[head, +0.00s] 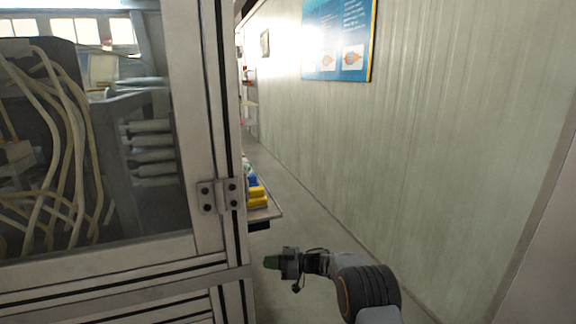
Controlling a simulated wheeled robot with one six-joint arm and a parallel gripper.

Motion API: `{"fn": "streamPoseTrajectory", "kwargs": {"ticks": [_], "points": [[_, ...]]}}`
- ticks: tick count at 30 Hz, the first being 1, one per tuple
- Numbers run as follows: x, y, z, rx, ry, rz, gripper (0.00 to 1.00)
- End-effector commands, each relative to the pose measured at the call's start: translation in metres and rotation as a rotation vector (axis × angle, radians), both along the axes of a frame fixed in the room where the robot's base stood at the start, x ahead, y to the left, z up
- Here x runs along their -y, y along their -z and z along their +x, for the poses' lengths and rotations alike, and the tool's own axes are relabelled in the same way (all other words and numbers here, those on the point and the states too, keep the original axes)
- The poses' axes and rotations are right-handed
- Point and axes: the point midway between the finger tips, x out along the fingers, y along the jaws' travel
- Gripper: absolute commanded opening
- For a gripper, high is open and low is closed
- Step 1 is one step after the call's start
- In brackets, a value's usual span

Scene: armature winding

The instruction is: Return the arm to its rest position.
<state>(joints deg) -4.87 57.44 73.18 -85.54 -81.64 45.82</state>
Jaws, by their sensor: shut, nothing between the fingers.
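My arm (368,292) reaches in from the bottom of the head view, bent and pointing left. The fingers are small and partly dark in this view.
A metal-framed machine cabinet (206,110) with a hinge, cables and rollers behind its panel fills the left. A small shelf (266,213) with yellow bins (257,197) juts out beside it. A corrugated wall (450,130) with a blue poster (338,28) stands right. A narrow floor strip lies between.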

Motion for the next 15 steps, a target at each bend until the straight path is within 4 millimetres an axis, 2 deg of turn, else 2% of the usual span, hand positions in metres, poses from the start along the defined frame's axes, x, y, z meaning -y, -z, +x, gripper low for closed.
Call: {"fn": "streamPoseTrajectory", "kwargs": {"ticks": [8, 12, 15], "points": [[0.011, 0.025, 0.031, 0.041, 0.209, -0.096, 0.00], [0.025, 0.048, 0.047, 0.032, 0.371, -0.180, 0.00], [0.041, 0.058, 0.058, 0.021, 0.510, -0.262, 0.00]]}}
